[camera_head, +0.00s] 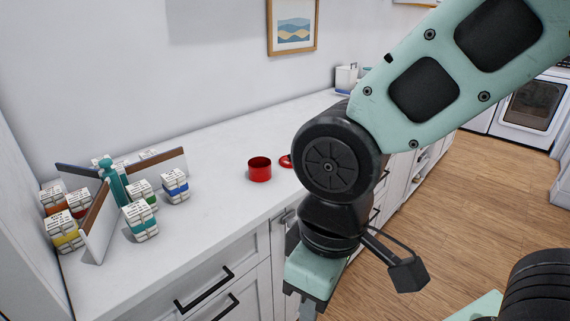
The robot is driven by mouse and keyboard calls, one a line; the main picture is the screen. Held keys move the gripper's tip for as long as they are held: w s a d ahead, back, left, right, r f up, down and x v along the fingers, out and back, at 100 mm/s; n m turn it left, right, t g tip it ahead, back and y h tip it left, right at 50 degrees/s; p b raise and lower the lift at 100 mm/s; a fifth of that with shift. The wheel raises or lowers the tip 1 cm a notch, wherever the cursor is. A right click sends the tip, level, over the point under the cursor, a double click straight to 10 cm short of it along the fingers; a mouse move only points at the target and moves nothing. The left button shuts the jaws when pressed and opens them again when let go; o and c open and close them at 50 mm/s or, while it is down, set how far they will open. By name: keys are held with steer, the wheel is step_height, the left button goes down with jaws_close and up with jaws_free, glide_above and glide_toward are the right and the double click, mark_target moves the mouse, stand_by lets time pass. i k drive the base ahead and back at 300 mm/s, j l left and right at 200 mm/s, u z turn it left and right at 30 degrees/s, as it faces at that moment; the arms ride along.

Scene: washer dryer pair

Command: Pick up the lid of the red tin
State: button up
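The red tin (260,170) stands upright and open at the top on the white counter, left of my arm. A red round piece, which looks like its lid (285,161), lies on the counter just right of the tin. My arm's wrist joint hides the lid's right part. My gripper (308,312) hangs at the bottom edge of the picture, in front of the counter's drawers and nearer to me than the tin and lid. Its fingers are mostly cut off by the frame, so I cannot see whether they are open or hold anything.
A divider with a teal post (112,182) and several small labelled boxes (141,221) stand on the counter (215,203) at left. A white container (346,78) is at the far end. Drawers with black handles (204,290) front the counter. Wooden floor (455,190) is open at right.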

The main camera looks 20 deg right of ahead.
mark_target(285, 162)
steer(key=u, duration=0.25)
steer(key=i+l+u, duration=0.1)
steer(key=l+u, duration=0.55)
steer(key=u, duration=0.15)
steer(key=l+u, duration=0.3)
steer(key=l, duration=1.5)
